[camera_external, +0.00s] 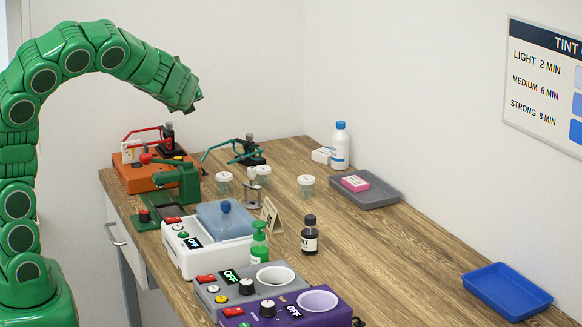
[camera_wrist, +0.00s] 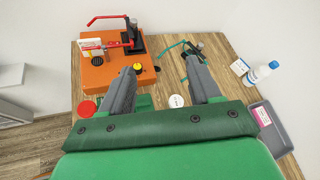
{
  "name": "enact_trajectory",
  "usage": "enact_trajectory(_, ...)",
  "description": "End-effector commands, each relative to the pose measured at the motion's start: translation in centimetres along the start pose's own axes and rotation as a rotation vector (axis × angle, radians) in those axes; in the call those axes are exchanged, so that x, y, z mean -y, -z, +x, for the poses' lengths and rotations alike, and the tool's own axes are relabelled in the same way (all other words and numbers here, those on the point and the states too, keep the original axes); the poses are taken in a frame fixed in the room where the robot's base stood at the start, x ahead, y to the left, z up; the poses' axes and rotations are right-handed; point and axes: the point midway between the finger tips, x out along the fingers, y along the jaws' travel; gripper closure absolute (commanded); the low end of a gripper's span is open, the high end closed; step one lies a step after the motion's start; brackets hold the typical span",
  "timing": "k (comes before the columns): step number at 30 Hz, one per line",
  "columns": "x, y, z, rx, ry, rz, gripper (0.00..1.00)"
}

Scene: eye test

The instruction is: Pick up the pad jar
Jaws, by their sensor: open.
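Several small clear jars with white lids stand mid-table in the external view: a left jar (camera_external: 224,182), a middle jar (camera_external: 263,175) and a right jar (camera_external: 306,185). Their lid marks are too small to read, so I cannot tell which is the pad jar. My gripper (camera_external: 193,100) is high above the table's far left part, clear of the jars. In the wrist view my gripper (camera_wrist: 161,68) is open, its two grey fingers wide apart with nothing held. A white round lid (camera_wrist: 176,101) shows below, between the fingers.
An orange device (camera_external: 155,172) with a red arm stands at the table's back left. A teal-armed stand (camera_external: 249,152), a white bottle (camera_external: 340,146) and a grey tray (camera_external: 366,192) are near the jars. A dark bottle (camera_external: 309,238) stands in front.

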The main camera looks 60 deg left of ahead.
Motion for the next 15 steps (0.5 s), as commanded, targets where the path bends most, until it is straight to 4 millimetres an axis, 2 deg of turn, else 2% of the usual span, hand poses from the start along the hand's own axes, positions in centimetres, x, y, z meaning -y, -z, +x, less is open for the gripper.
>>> enact_trajectory(3,2.2,1.6,1.3,0.001,0.055,0.141,0.37)
enact_trajectory(6,3.4,2.5,2.0,0.005,0.088,0.231,0.37)
enact_trajectory(15,6.0,5.9,3.8,-0.003,0.167,0.455,0.37)
